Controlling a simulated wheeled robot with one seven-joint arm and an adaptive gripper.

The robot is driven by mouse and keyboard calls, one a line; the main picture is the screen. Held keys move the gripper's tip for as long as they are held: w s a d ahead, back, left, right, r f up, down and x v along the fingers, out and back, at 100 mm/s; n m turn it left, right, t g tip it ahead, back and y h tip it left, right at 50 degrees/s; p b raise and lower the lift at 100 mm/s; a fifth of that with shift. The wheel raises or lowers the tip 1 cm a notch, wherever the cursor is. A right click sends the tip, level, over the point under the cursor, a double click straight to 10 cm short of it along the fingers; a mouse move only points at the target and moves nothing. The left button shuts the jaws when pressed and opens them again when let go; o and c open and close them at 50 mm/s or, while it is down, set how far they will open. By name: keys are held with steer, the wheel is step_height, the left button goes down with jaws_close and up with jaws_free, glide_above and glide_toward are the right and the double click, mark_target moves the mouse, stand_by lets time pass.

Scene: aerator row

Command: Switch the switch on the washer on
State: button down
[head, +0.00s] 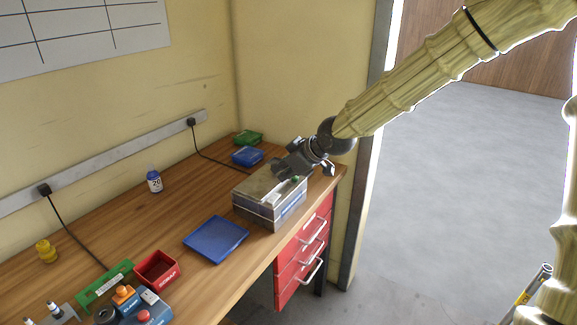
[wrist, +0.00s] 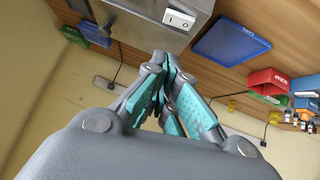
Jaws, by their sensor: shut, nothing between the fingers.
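The washer is a grey metal box (head: 258,212) at the right end of the wooden bench; its grey surface also fills the top of the wrist view (wrist: 140,22). On it is a white rocker switch marked I and 0 (wrist: 179,18); I cannot tell which side is pressed in. My gripper (head: 285,170) is over the washer's top in the head view. In the wrist view my gripper's fingertips (wrist: 165,62) are together and empty, just below the switch in the picture. I cannot tell whether they touch the washer.
A blue tray (head: 216,239) lies left of the washer. Blue (head: 248,156) and green (head: 248,138) bins stand behind it. A red bin (head: 157,268), a blue bottle (head: 154,181) and several small parts are further left. Red drawers (head: 301,262) are under the bench's right end.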

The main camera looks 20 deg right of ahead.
mark_target(276, 196)
steer(key=p+x, duration=0.1)
steer(key=x, duration=0.3)
steer(key=shift+w+a+f, duration=0.1)
steer(key=shift+f, duration=1.1)
steer(key=shift+w+d+f+p, duration=0.1)
steer(key=shift+f+p, duration=0.1)
steer(key=shift+f, duration=0.25)
steer(key=shift+w+d+f+p, duration=0.1)
steer(key=shift+f+p, duration=0.1)
steer(key=shift+f, duration=0.2)
steer(key=shift+f, duration=0.15)
steer(key=shift+d+f, duration=0.15)
steer(key=shift+f, duration=0.05)
steer(key=shift+s, duration=0.1)
